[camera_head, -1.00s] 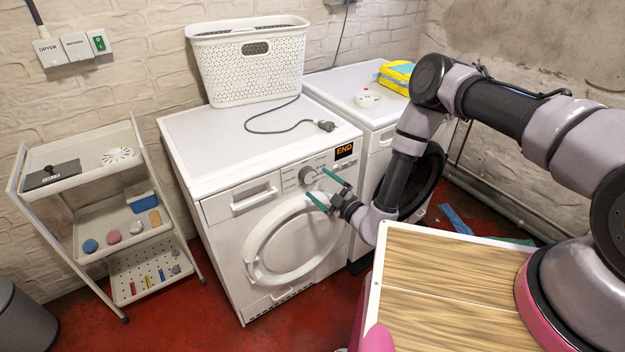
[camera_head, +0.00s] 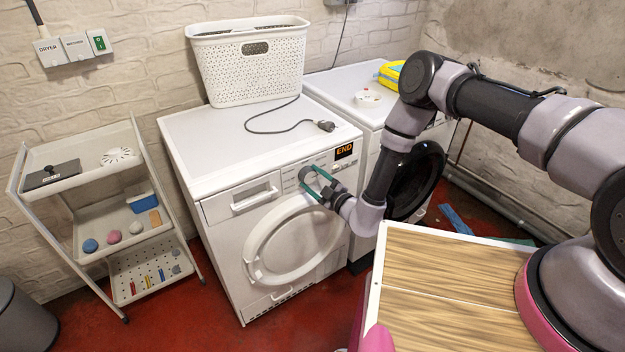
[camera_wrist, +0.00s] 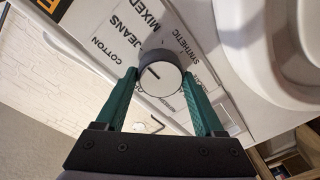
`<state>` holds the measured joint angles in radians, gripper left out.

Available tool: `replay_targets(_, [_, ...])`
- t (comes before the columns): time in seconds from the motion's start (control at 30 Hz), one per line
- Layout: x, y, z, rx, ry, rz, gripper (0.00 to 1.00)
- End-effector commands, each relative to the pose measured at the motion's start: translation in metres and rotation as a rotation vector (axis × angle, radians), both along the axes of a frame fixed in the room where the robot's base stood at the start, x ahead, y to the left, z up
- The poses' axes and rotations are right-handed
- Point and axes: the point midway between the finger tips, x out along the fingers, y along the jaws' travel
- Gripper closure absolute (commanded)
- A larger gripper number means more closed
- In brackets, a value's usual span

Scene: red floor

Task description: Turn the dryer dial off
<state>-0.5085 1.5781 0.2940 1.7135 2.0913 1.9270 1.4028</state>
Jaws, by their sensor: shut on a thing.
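The dryer (camera_head: 225,172) is the white front-loading machine with a lit END display (camera_head: 344,151). Its grey round dial (camera_head: 307,173) is on the front panel, left of and below the display. My gripper (camera_head: 316,181) has its teal fingers at the dial. In the wrist view the dial (camera_wrist: 160,78) sits between the two fingers (camera_wrist: 160,88), which are shut on its sides. Printed labels such as COTTON, JEANS, MIXED and SYNTHETIC ring the dial. A small dark mark shows on its face. In the head view the fingers partly cover the dial.
The round dryer door (camera_head: 292,245) is below the dial. A second white machine (camera_head: 345,85) with an open dark door (camera_head: 418,180) stands to the right. A white basket (camera_head: 250,75) and a plug with cord (camera_head: 325,126) lie on top. A trolley (camera_head: 105,200) stands left.

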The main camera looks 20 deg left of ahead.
Motion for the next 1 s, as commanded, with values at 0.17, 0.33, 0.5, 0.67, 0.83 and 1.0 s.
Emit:
replay_targets(0.17, [0.0002,-0.0004,0.0,-0.021,-0.023,-0.001,0.85])
replay_targets(0.33, [0.0009,-0.0011,0.0001,-0.073,-0.086,-0.003,0.85])
replay_targets(0.5, [0.0009,-0.0007,0.0007,-0.16,-0.187,-0.004,0.85])
replay_targets(0.67, [-0.0002,0.0002,0.0006,-0.259,-0.302,-0.001,0.85])
replay_targets(0.83, [-0.001,0.0009,0.0009,-0.364,-0.426,0.001,0.85])
replay_targets(1.0, [-0.0014,0.001,0.0006,-0.47,-0.548,0.001,0.85])
